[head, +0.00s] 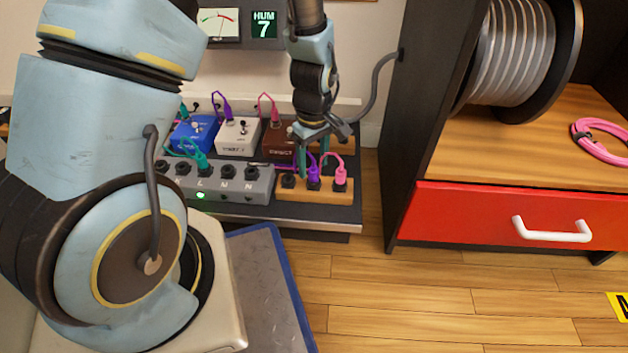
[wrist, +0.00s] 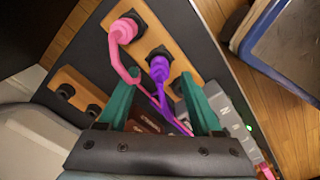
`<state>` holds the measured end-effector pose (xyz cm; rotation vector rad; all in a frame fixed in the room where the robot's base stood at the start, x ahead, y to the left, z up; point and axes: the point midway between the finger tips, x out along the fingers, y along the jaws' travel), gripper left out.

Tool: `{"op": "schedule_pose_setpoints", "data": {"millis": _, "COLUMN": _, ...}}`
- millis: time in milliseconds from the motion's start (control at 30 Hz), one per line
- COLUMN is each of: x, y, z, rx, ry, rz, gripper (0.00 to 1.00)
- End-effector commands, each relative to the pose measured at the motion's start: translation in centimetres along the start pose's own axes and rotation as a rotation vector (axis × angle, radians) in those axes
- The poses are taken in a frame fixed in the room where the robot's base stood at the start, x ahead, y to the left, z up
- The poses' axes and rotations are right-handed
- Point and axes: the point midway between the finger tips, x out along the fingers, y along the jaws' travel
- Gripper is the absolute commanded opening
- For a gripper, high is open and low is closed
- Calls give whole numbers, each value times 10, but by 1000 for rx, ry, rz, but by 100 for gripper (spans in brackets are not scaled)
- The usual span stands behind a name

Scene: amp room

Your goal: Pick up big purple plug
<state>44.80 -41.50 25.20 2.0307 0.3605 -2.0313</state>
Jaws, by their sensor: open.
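The big purple plug (head: 313,176) stands in a socket of the orange wooden strip at the front right of the pedalboard. In the wrist view the purple plug (wrist: 159,68) sits in a black socket, with its purple cable running back between my fingers. My gripper (head: 318,150) is over the strip, pointing down. In the wrist view my gripper (wrist: 163,92) is open, its teal fingers on either side of the purple cable, with the plug head just beyond the tips. I cannot tell whether a finger touches the pink cable.
A pink plug (head: 340,176) stands close beside the purple one. A grey switch box (head: 225,184) is left of the strip. Blue, white and dark red (head: 279,146) pedals stand behind. A black cabinet with a red drawer (head: 480,215) is at right; floor in front is open.

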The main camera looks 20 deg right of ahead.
Motion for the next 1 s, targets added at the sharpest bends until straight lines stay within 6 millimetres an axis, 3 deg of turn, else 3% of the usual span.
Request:
{"op": "schedule_pose_setpoints", "data": {"millis": 33, "x": 14, "y": 1, "z": 1, "rx": 1, "ry": 0, "rz": 0, "gripper": 66}}
{"op": "schedule_pose_setpoints", "data": {"millis": 133, "x": 26, "y": 1, "z": 0, "rx": 1, "ry": 1, "rz": 1, "gripper": 66}}
{"op": "schedule_pose_setpoints", "data": {"millis": 400, "x": 26, "y": 1, "z": 0, "rx": 0, "ry": 1, "rz": 2, "gripper": 66}}
{"op": "schedule_pose_setpoints", "data": {"millis": 1000, "x": 26, "y": 1, "z": 0, "rx": 1, "ry": 1, "rz": 1, "gripper": 0}}
